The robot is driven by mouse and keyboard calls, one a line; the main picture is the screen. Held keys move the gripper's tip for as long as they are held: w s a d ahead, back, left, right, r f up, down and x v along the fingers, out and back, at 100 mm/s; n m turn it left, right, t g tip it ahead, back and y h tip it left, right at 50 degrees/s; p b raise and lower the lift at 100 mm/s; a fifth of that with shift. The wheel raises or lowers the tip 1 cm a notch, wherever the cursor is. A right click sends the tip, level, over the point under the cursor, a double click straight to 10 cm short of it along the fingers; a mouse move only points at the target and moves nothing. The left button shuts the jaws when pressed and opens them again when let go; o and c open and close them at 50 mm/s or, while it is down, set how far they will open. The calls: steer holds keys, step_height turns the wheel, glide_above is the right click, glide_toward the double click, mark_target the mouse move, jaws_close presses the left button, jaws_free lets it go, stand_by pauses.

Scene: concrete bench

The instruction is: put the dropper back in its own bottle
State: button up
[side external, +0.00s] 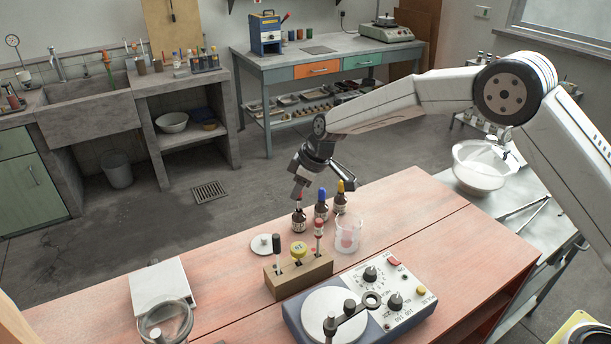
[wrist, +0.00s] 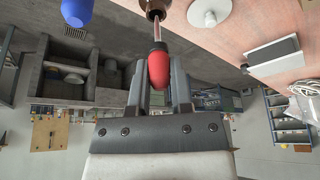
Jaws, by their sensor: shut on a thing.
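My gripper (side external: 301,187) is shut on the red rubber bulb of a dropper (wrist: 159,66). In the wrist view its glass stem runs from the bulb to the mouth of a brown bottle (wrist: 152,7). That bottle (side external: 299,221) stands on the bench right under my gripper in the side view. The stem's tip appears at or inside the neck; I cannot tell how deep. Beside it stand a brown bottle with a blue bulb (side external: 321,208) and one with a yellow bulb (side external: 341,202). The blue bulb (wrist: 76,11) also shows in the wrist view.
A clear beaker (side external: 348,236) stands to the right, a white disc (side external: 264,244) to the left. A dial instrument (side external: 362,300) is nearer the front.

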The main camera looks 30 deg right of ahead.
mark_target(298, 199)
steer(key=shift+f, duration=1.7)
stand_by(0.6)
steer(key=o, duration=0.8)
steer(key=shift+c, duration=0.2)
steer(key=shift+o, duration=0.2)
steer(key=o, duration=0.3)
steer(key=shift+o, duration=0.2)
steer(key=shift+r, duration=0.1)
steer(key=shift+r, duration=3.45)
